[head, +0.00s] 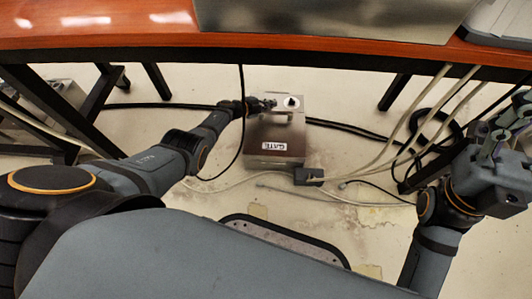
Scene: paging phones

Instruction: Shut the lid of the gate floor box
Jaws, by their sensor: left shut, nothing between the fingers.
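The gate floor box (286,133) is a brown-grey metal box on the floor below the table edge. It bears a white "GATE" label and a white round mark with a dark shape near its far end. A bar-like handle shows just below that mark. My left gripper (266,104) is shut and empty at the far left part of the box, over or against it. I cannot tell whether it touches, nor how far the lid stands open. My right gripper (505,137) is at the right edge, away from the box; its finger opening is unclear.
A wooden table (150,22) with a dark front edge spans the top. Black table legs (395,92) stand at both sides. Pale cables (405,150) and black cables cross the floor around the box. A small dark block (308,175) lies just in front of it.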

